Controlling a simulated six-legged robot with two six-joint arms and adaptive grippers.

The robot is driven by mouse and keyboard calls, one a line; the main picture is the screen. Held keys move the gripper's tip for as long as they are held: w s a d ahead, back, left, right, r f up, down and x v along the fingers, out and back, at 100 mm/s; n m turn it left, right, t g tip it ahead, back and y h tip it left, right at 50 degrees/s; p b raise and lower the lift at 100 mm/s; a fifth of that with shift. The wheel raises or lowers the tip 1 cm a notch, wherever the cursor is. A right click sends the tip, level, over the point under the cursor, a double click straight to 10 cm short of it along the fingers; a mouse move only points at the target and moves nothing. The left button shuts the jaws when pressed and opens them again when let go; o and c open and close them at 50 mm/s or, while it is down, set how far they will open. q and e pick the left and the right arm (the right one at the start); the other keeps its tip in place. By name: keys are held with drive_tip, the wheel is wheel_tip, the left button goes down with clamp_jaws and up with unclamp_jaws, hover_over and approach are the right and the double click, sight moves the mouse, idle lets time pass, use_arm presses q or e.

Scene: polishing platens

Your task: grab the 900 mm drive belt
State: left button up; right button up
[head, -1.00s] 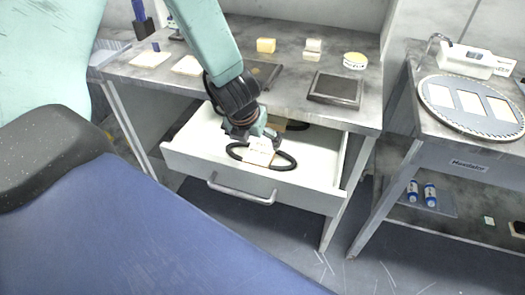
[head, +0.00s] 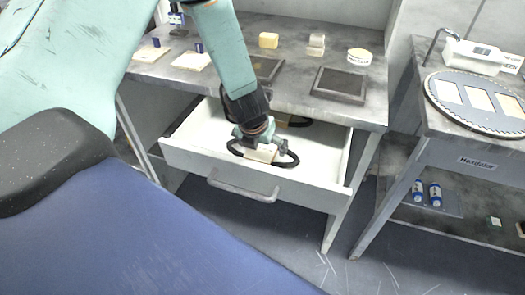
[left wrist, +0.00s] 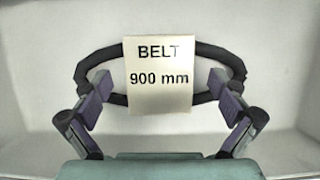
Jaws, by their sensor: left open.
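The 900 mm drive belt (left wrist: 212,54) is a black loop with a cream tag (left wrist: 160,78) that reads "BELT 900 mm". It lies in the open white drawer, and in the head view the belt (head: 287,162) shows partly under my gripper. My left gripper (head: 262,148) is above it, pointing down. In the left wrist view the fingers of my left gripper (left wrist: 162,98) are spread to either side of the tag, with the belt's ends close to the fingertips. I cannot tell whether they touch. My right gripper is not in view.
The drawer (head: 175,158) has a front handle (head: 243,190). A second dark loop (head: 298,121) lies further back in it, partly hidden. The bench top (head: 300,88) above holds a dark plate (head: 340,84) and small blocks. Another bench with a round disc (head: 478,101) stands right.

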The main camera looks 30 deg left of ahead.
use_arm(q)
drive_tip(key=shift+s, duration=0.1)
drive_tip(key=shift+f+b, duration=0.2)
drive_tip(key=shift+b, duration=0.2)
idle(0.3)
drive_tip(key=c, duration=1.4)
drive_tip(key=shift+r, duration=0.15)
